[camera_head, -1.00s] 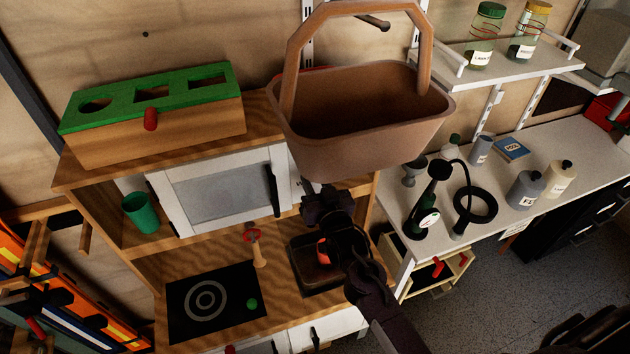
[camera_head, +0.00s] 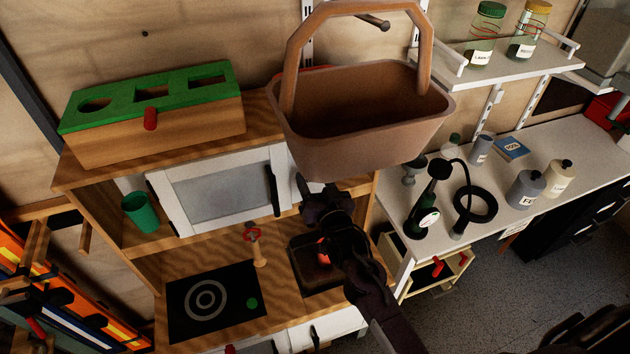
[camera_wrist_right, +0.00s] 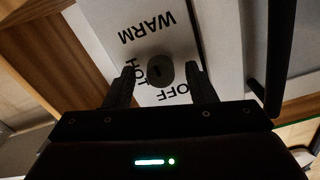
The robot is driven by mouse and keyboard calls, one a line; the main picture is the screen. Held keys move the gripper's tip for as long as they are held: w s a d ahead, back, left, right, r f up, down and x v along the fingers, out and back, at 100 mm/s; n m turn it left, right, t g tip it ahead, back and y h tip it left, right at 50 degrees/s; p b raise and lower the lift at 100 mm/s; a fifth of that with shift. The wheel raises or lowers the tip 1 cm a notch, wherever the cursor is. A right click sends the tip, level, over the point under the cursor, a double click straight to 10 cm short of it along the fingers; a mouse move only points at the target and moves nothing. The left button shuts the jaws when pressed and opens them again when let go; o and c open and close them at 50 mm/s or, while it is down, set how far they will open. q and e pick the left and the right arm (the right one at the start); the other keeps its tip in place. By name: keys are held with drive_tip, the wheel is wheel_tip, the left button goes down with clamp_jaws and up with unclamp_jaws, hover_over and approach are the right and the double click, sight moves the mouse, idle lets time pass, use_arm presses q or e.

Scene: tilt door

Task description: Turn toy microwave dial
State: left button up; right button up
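The toy microwave (camera_head: 218,190) stands in the wooden play kitchen with its door shut in the head view. Its dial (camera_wrist_right: 160,70) is a dark round knob on a white panel (camera_wrist_right: 205,30) marked WARM, HOT and OFF in the right wrist view. My right gripper (camera_wrist_right: 160,78) is open, one finger on each side of the dial, with a visible gap to it on both sides. In the head view, my right gripper (camera_head: 304,186) is at the microwave's right side and hides the dial. My left gripper is not in view.
A brown basket (camera_head: 365,140) sits on the kitchen top just above my right gripper. The microwave's dark handle (camera_head: 274,190) is close on the left. Below are the sink (camera_head: 308,278) and hob (camera_head: 185,318). A green cup (camera_head: 140,212) stands left of the microwave.

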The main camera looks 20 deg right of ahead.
drive_tip(key=s+b, duration=0.2)
drive_tip(key=s, duration=0.6)
drive_tip(key=shift+d, duration=0.15)
drive_tip(key=shift+w, duration=0.1)
idle(0.4)
drive_tip(key=s+a+f+n+g, duration=0.1)
drive_tip(key=s+f+g, duration=0.2)
drive_tip(key=f, duration=0.8)
drive_tip(key=s+f+n+g+b, duration=0.15)
drive_tip(key=s+f, duration=0.25)
drive_tip(key=f, duration=0.7)
drive_tip(key=s+a+f+g, duration=0.1)
drive_tip(key=s+f+g, duration=0.2)
drive_tip(key=f, duration=0.8)
drive_tip(key=s+d+f+n+g, duration=0.1)
drive_tip(key=s+d+f+g, duration=0.1)
drive_tip(key=s+f, duration=0.5)
drive_tip(key=s+d+f+g, duration=0.3)
drive_tip(key=s+f, duration=0.4)
drive_tip(key=s, duration=0.6)
drive_tip(key=s+d+f+n+g, duration=0.1)
drive_tip(key=s+d+f+g, duration=0.1)
drive_tip(key=s+f+g, duration=0.2)
drive_tip(key=s+f, duration=0.3)
drive_tip(key=s, duration=0.4)
drive_tip(key=shift+d+f+n+h, duration=0.15)
drive_tip(key=shift+f+n+h, duration=0.15)
drive_tip(key=shift+f+n, duration=0.1)
